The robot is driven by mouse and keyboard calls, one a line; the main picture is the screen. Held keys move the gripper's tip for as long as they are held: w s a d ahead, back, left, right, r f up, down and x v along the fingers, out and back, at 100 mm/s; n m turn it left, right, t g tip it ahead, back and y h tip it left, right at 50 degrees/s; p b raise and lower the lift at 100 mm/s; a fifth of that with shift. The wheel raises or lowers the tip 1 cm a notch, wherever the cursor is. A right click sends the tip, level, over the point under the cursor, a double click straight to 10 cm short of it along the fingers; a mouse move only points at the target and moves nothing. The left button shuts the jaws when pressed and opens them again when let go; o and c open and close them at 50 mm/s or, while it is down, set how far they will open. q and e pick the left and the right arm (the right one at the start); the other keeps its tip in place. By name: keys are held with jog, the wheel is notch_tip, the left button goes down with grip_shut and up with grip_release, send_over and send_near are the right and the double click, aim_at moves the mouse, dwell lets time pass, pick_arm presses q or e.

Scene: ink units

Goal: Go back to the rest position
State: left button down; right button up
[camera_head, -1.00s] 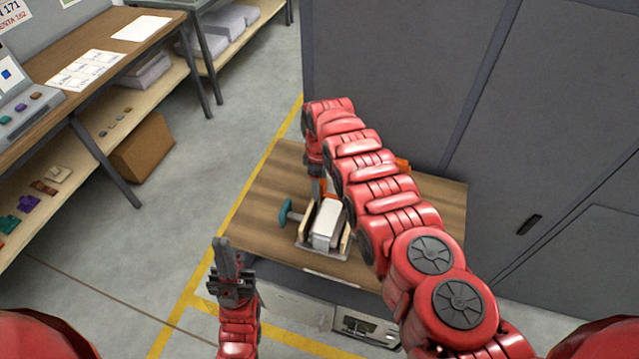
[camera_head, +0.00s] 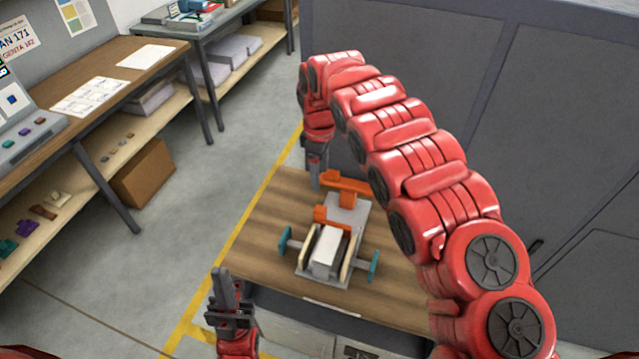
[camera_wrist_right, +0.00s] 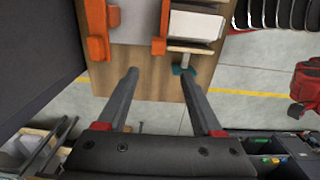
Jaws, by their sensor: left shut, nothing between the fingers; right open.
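My right gripper (camera_wrist_right: 157,82) is open and empty in the right wrist view, its two fingers apart above the table. In the head view my right arm reaches in from the right and bends down, with the gripper (camera_head: 316,176) over the table's back left part. My left gripper (camera_head: 222,275) is shut and empty, pointing up in front of the table's left front corner. A fixture with a white block (camera_head: 328,247) clamped between wooden jaws stands on the wooden table (camera_head: 262,225), apart from both grippers.
Orange parts (camera_head: 331,216) on a grey plate stand behind the white block. Teal handles (camera_head: 375,266) stick out on both sides. A grey cabinet (camera_head: 440,90) closes off the back and right. A workbench (camera_head: 100,80) with shelves runs along the left. Open floor lies between.

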jog(key=shift+r, duration=0.85)
